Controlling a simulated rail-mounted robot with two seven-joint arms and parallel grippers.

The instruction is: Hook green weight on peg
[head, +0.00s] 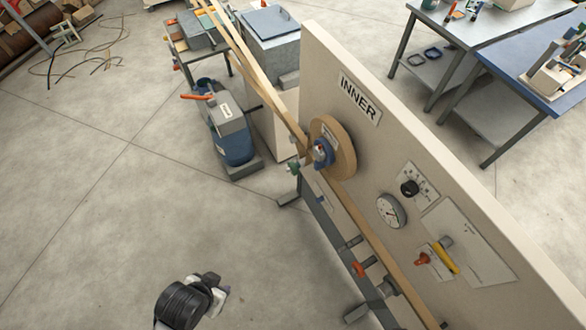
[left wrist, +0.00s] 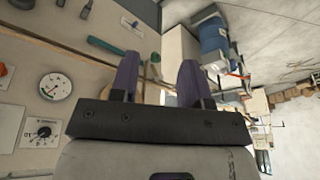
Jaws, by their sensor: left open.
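A small green piece (head: 294,168) shows in the head view beside the wooden wheel's hub; I cannot tell whether it is the green weight. A teal-green bar (left wrist: 107,46) lies against the pale panel in the left wrist view, left of the fingers; its identity is also unclear. I cannot make out which part is the peg. My left gripper (head: 213,284) is low in the head view, over the floor and left of the machine, apart from it. In the left wrist view its two purple fingers (left wrist: 157,76) are spread with nothing between them. My right gripper is not in view.
The tall INNER panel (head: 325,68) carries a wooden wheel (head: 343,147), a dial gauge (head: 390,211), a black knob (head: 409,188) and a yellow handle (head: 446,260). A blue machine (head: 236,148) stands behind. Workbenches (head: 484,43) stand at the upper right. The floor at left is mostly clear.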

